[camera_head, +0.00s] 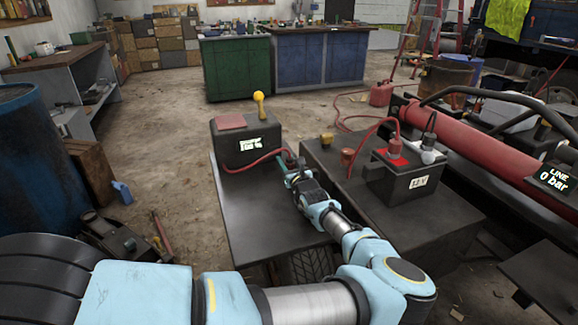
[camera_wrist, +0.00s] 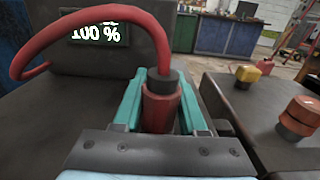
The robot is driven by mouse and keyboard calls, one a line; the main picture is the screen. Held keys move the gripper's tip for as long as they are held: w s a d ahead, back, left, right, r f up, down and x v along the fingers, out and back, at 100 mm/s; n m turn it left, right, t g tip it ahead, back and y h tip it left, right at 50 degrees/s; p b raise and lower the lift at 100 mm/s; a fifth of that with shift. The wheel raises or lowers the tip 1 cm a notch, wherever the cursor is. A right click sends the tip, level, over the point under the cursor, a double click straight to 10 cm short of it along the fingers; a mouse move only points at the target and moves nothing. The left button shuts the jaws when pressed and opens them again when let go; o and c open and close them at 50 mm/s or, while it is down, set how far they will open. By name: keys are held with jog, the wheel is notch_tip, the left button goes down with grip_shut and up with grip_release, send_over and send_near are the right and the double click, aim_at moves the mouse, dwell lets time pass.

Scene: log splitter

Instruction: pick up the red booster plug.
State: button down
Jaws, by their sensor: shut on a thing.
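The red booster plug (camera_wrist: 160,108) stands upright between the teal fingers of my gripper (camera_wrist: 160,95), with a dark collar at its top. My gripper is shut on it, one finger on each side. A thick red cable (camera_wrist: 100,14) arcs from the plug leftward to the dark booster box (camera_wrist: 65,60), whose display reads 100 %. In the head view my gripper (camera_head: 289,168) is beside the booster box (camera_head: 235,145), at the cable's end; the plug is mostly hidden there. The plug's lower end is hidden, so I cannot tell whether it touches anything beneath.
A 12 V battery (camera_head: 405,180) with red and black leads stands right of my gripper. A red cap (camera_head: 347,156) and a yellow cap (camera_head: 327,139) sit on the dark housing. A red cylinder (camera_head: 470,145) lies beyond. The dark plate (camera_head: 255,205) left of my arm is bare.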

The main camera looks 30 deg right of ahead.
jog(key=shift+r, duration=0.15)
jog(key=shift+r, duration=0.25)
jog(key=r, duration=0.2)
jog(key=shift+s+r+b, duration=0.3)
jog(key=shift+r+b, duration=0.05)
jog(key=shift+r, duration=0.05)
jog(key=s, duration=0.5)
jog(key=s+a, duration=0.1)
jog(key=s, duration=0.8)
jog(key=shift+s+a+r+b, duration=0.1)
jog(key=shift+s+a+b, duration=0.2)
jog(key=shift+a+b, duration=0.1)
jog(key=shift+s+a, duration=0.15)
jog(key=shift+s, duration=1.2)
